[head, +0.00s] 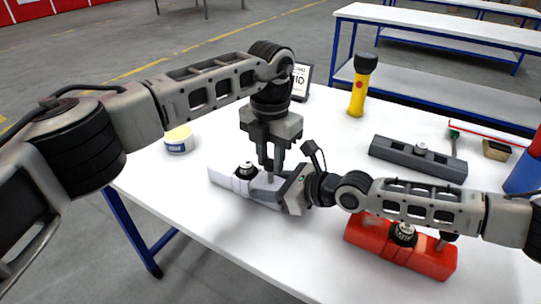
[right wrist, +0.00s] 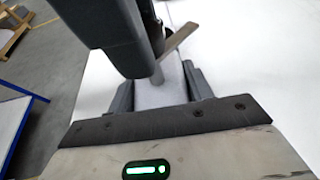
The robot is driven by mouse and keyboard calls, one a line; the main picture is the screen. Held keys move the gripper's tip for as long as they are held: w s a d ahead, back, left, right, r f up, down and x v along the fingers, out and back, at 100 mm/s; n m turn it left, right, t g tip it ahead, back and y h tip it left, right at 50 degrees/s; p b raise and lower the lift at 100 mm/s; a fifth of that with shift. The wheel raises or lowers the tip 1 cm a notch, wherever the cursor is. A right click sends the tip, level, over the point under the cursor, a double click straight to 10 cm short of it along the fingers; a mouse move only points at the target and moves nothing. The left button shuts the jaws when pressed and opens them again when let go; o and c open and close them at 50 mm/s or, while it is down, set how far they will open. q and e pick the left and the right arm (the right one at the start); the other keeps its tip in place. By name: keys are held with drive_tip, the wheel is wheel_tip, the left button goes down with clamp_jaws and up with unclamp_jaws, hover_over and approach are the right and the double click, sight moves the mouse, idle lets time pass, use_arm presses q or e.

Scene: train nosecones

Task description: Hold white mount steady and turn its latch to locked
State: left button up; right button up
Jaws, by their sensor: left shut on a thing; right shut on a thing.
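The white mount (head: 222,178) lies flat near the table's front left edge, with a black round knob (head: 246,170) on its left part. My right gripper (head: 280,190) is shut across the mount's right part. In the right wrist view its fingers press on both sides of the white body (right wrist: 165,92). My left gripper (head: 271,164) points straight down over the same end and is shut on the latch. In the right wrist view a thin flat latch lever (right wrist: 180,38) sticks out beside the left gripper's dark fingers. The latch's angle is mostly hidden by my grippers.
A red mount (head: 435,262) lies under my right forearm, and a grey mount (head: 395,151) lies behind it. A yellow flashlight (head: 358,98), a small tub (head: 178,141) and a framed sign (head: 300,80) stand farther back. A blue bin (head: 524,178) is at the right. The white table's front left (head: 240,235) is clear.

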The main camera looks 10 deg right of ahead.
sight(270, 162)
use_arm(q)
drive_tip(key=n, duration=1)
idle(0.7)
drive_tip(key=o, duration=1)
wheel_tip(270, 162, up, 12)
